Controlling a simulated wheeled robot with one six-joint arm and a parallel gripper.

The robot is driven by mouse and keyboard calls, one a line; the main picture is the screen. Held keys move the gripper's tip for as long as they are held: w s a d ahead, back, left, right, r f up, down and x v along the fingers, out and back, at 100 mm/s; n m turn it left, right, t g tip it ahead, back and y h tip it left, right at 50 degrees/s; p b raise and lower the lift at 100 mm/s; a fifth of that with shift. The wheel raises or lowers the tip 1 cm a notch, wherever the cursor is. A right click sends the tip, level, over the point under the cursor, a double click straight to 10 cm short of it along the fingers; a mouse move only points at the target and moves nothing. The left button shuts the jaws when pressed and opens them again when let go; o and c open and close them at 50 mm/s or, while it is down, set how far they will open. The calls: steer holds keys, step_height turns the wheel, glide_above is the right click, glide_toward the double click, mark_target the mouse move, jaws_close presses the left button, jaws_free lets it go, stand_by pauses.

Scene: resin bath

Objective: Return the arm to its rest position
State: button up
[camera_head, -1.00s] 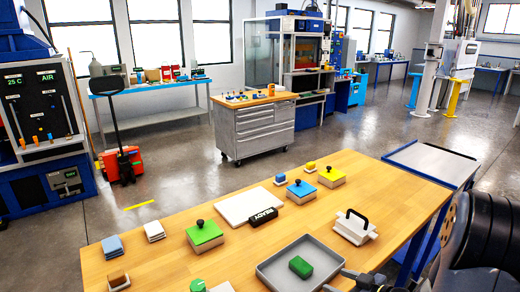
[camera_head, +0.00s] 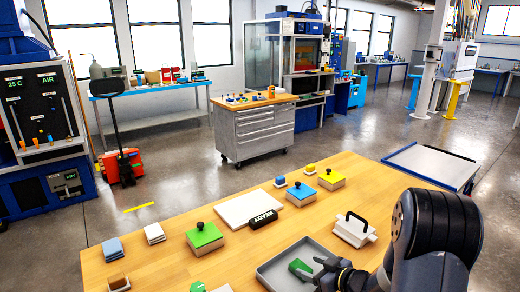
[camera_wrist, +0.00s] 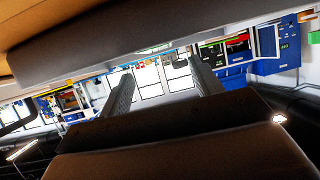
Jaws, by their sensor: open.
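My gripper (camera_head: 330,268) is at the bottom of the head view, over the right part of the grey tray. It hides part of the green block (camera_head: 299,267) lying in that tray. In the wrist view my gripper (camera_wrist: 158,82) shows two fingers spread apart with nothing between them. The wrist camera looks out across the room, which appears upside down. My dark arm stands at the right of the head view, over the right end of the wooden table (camera_head: 160,262).
The grey tray (camera_head: 262,270) sits at the table's front. Nearby are a white block with a black handle (camera_head: 352,231), green (camera_head: 205,235), blue (camera_head: 301,192) and yellow (camera_head: 331,178) knobbed boxes, and a white board (camera_head: 241,208) with a READY sign (camera_head: 263,219). A grey-topped cart (camera_head: 440,163) stands behind right.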

step_height(320, 180, up, 8)
steer(key=a+m+t+h+p, duration=0.1)
steer(key=a+m+h+p, duration=0.1)
steer(key=p, duration=0.1)
steer(key=shift+w+a+t, duration=0.3)
steer(key=shift+w, duration=0.1)
steer(key=shift+s+f+m+h+p, duration=0.1)
steer(key=shift+f+m+h+p, duration=0.2)
steer(key=shift+m+h, duration=0.45)
